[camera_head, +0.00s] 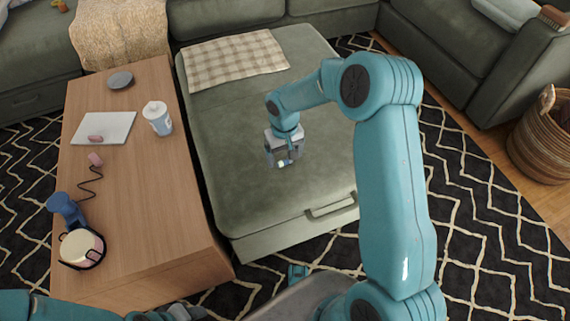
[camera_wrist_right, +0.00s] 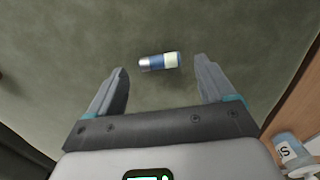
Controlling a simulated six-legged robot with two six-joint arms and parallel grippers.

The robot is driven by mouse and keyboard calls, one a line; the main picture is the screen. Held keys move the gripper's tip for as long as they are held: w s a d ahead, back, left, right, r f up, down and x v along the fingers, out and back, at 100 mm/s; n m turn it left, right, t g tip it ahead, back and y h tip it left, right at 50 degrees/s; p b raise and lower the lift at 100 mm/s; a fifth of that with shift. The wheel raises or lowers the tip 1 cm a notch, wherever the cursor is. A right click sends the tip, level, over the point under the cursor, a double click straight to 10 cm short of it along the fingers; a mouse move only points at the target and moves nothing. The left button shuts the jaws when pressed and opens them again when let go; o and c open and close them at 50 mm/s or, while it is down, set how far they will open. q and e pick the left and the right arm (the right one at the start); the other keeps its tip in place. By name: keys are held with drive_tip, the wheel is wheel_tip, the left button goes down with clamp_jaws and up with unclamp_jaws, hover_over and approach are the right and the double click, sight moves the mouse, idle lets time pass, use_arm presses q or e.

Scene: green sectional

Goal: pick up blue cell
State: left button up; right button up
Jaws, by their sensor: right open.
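The blue cell (camera_wrist_right: 160,61), a small cylinder with a blue middle, a pale end and a silvery end, lies on its side on the green sectional's flat seat (camera_head: 222,123). My right gripper (camera_head: 284,157) is above that seat in the head view. In the right wrist view the right gripper (camera_wrist_right: 162,76) is open, its fingers either side of the cell in the picture and nothing held. In the head view I cannot make the cell out near the gripper. My left arm shows at the bottom left, with its gripper (camera_head: 183,312) partly cut off.
A wooden table (camera_head: 145,215) stands left of the seat. It holds a white and blue cup (camera_head: 158,118), a white board (camera_head: 103,128), a grey disc (camera_head: 120,80), a blue device (camera_head: 66,209) and a round cream-topped item (camera_head: 82,247). A checked cloth (camera_head: 235,59) lies on the seat's far end.

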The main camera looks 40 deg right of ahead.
drive_tip(key=shift+f, duration=0.7)
drive_tip(key=c, duration=1.1)
drive_tip(key=shift+r, duration=0.1)
